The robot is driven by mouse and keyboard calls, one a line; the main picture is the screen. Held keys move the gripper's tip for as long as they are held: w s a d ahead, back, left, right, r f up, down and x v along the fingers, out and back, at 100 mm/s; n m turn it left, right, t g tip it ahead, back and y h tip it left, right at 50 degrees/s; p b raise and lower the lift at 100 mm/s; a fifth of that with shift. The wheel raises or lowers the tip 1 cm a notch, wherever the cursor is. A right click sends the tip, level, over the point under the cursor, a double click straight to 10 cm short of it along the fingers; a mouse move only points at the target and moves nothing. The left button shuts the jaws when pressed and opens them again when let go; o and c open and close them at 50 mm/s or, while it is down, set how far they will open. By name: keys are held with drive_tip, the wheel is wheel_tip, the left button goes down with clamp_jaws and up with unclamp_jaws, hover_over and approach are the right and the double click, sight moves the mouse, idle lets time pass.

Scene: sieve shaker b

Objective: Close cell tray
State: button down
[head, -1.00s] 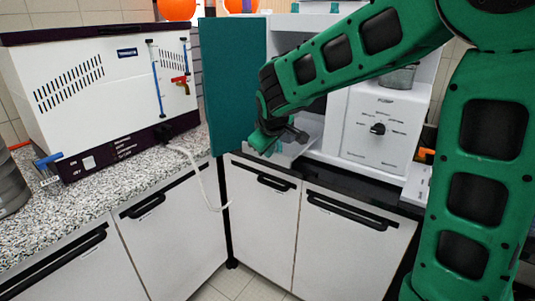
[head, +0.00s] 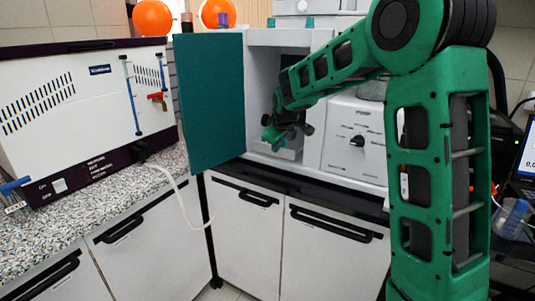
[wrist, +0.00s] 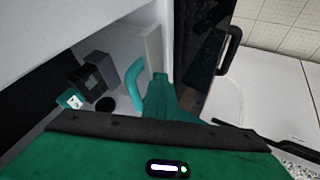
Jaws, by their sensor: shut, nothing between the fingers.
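The cell tray appears as a light grey shelf (head: 288,155) low in the open bay of the white machine; my arm hides much of it. In the wrist view a pale surface (wrist: 122,62) carries a dark grey box (wrist: 98,75) and a curved teal piece (wrist: 135,80), perhaps a handle. My gripper (head: 272,138) is at the bay opening, just above and in front of the shelf. It is shut and empty. In the wrist view its green finger (wrist: 160,88) is close beside the teal piece; I cannot tell whether they touch.
The open teal door (head: 210,100) stands left of the bay. A white unit with a black knob (head: 357,141) is right of it. A white and purple machine (head: 85,105) stands on the speckled counter at left. Cabinets with black handles (head: 333,223) are below.

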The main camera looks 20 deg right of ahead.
drive_tip(key=shift+w+d, duration=1.05)
drive_tip(key=shift+d, duration=0.15)
drive_tip(key=shift+w+d, duration=0.1)
drive_tip(key=shift+d, duration=0.1)
drive_tip(key=shift+d+r, duration=0.15)
drive_tip(key=shift+a, duration=0.3)
drive_tip(key=s+a+r, duration=0.4)
drive_tip(key=s+r, duration=0.4)
drive_tip(key=s, duration=0.1)
drive_tip(key=s+d+f+m+g, duration=0.1)
drive_tip(key=s+d+f+m, duration=0.15)
drive_tip(key=s, duration=0.45)
drive_tip(key=s+d+f+m+g, duration=0.15)
drive_tip(key=s+d, duration=0.25)
drive_tip(key=s, duration=0.4)
drive_tip(key=s+d+f+m+g, duration=0.1)
drive_tip(key=s+d+f+m, duration=0.2)
drive_tip(key=s, duration=0.4)
drive_tip(key=s+f+m+g, duration=0.2)
drive_tip(key=s+f+m, duration=0.1)
drive_tip(key=s, duration=0.8)
drive_tip(key=s+f+m+g+y, duration=0.1)
drive_tip(key=s+f+m+g, duration=0.1)
drive_tip(key=s, duration=0.9)
drive_tip(key=shift+s+f+m+y, duration=0.35)
drive_tip(key=shift+f+m, duration=0.15)
drive_tip(key=shift+m, duration=0.1)
